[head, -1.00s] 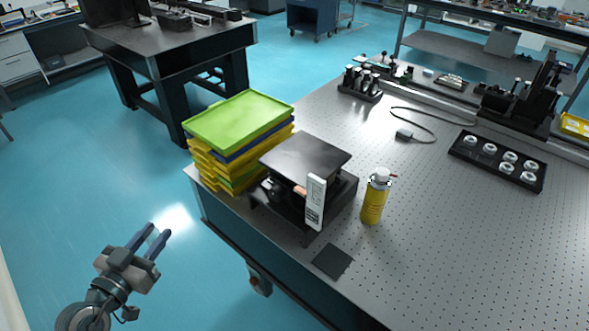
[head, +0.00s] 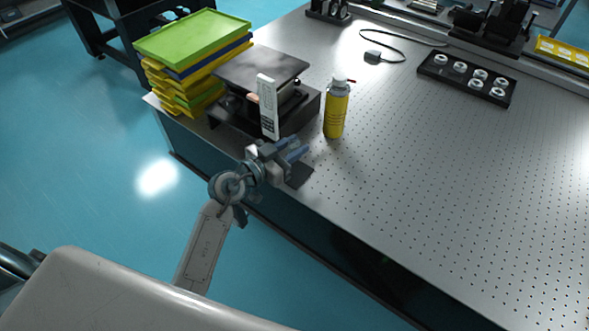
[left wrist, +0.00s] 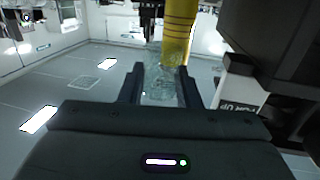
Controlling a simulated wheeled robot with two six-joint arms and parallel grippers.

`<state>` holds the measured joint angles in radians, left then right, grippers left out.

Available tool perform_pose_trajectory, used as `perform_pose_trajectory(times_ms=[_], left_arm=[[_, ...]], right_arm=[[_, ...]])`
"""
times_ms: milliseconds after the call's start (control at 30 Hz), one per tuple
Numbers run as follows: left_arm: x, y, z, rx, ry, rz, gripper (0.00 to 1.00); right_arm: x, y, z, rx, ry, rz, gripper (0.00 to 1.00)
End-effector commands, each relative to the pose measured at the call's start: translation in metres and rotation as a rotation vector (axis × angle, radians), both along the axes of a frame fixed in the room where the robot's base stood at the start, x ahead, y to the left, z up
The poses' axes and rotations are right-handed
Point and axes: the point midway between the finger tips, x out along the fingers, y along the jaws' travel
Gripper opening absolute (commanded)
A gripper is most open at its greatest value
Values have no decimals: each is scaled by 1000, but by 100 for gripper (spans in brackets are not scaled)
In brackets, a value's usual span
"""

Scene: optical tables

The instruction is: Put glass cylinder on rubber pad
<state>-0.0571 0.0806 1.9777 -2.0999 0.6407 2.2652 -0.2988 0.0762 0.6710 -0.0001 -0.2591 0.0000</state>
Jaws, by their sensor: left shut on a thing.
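The rubber pad (head: 302,175) is a dark square lying flat near the front edge of the table, partly hidden by my left gripper. My left gripper (head: 296,149) is over the table edge beside the pad, its fingers pointing right. In the left wrist view my left gripper (left wrist: 162,74) is shut on a clear glass cylinder (left wrist: 162,90) between its two fingers. The glass is hard to make out in the head view. I cannot tell its height above the pad. My right gripper is not in view.
A yellow spray can (head: 335,110) stands just behind the gripper. A black stand (head: 262,70) with a white remote-like device (head: 268,106) leaning on it is close by. Stacked trays (head: 195,45) stand at the left corner. The perforated table (head: 450,180) is clear to the right.

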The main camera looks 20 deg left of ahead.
Motion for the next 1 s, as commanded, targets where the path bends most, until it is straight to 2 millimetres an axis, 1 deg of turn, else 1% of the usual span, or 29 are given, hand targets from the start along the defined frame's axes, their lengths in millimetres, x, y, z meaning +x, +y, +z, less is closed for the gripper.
perform_pose_trajectory(times_ms=[33, 267, 367, 400, 467, 567, 833, 867, 900, 967, 1000], left_arm=[[0, 0, -11, -2, 1, 1, 5], [0, 0, -29, -1, 0, 1, 5], [0, 0, -44, -1, 2, 0, 5], [0, 0, -50, -1, 2, 1, 5], [0, 0, -56, -1, 0, 1, 5], [0, 0, -58, -1, -2, 2, 5], [0, 0, -59, 0, -1, 1, 5], [0, 0, -60, 0, 0, 1, 32], [0, 0, -60, 0, -1, 1, 40], [0, 0, -59, 0, -1, 1, 51], [0, 0, -59, 0, -1, 1, 51]], right_arm=[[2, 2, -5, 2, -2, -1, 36], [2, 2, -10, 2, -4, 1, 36], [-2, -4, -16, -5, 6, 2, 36], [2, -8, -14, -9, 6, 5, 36], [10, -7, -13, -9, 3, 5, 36], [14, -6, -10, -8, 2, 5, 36], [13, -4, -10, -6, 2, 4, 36], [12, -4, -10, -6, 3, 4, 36], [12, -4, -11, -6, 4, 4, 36], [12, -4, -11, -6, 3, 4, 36], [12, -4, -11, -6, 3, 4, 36]])
